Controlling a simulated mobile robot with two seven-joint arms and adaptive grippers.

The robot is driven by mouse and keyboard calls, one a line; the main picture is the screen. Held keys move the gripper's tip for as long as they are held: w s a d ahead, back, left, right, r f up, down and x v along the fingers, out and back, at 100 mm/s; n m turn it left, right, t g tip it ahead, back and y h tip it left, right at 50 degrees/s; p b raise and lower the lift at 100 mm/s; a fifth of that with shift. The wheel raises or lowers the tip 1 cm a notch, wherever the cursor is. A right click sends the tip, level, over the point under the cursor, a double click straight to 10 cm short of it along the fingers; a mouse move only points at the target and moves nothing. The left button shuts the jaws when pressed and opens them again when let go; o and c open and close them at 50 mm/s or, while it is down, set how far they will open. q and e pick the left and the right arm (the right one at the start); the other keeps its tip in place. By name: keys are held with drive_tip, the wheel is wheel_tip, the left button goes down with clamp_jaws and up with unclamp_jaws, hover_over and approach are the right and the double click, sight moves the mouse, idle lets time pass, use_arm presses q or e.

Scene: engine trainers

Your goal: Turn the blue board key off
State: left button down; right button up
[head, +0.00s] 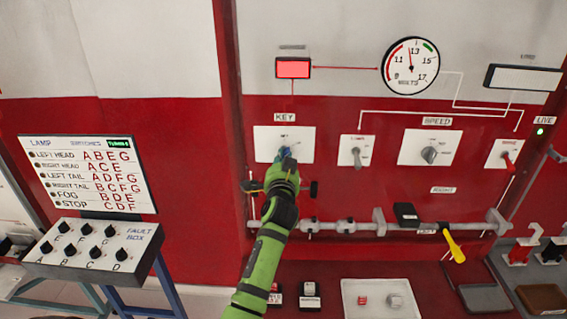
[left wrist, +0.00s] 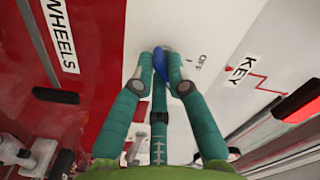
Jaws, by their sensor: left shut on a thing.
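The blue key (head: 284,152) sits in the white KEY plate (head: 304,139) on the red and white wall board. Its blue head (left wrist: 160,62) also shows in the left wrist view, between my fingertips, near a small "OFF" mark on the plate (left wrist: 210,30). My left gripper (head: 287,162) is shut on the key, its two green fingers (left wrist: 162,75) on either side of it. The fingers cover much of the key, so its exact angle is hard to tell. My right gripper is not in view.
A red lamp (head: 293,68) above the plate is lit, and a green LIVE lamp (head: 540,132) glows at right. A volts gauge (head: 410,66) reads near 13. A grey rail (head: 345,226) runs below the key. The fault box (head: 93,250) stands at left.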

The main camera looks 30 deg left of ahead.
use_arm(q)
drive_tip(key=shift+w+d+n+b, duration=0.1)
drive_tip(key=shift+n+b, duration=1.05)
drive_tip(key=shift+n, duration=1.3)
drive_tip(key=shift+d+n+b, duration=0.1)
drive_tip(key=shift+n+b, duration=1.05)
drive_tip(key=shift+n, duration=1.3)
drive_tip(key=c, duration=1.2)
unclamp_jaws()
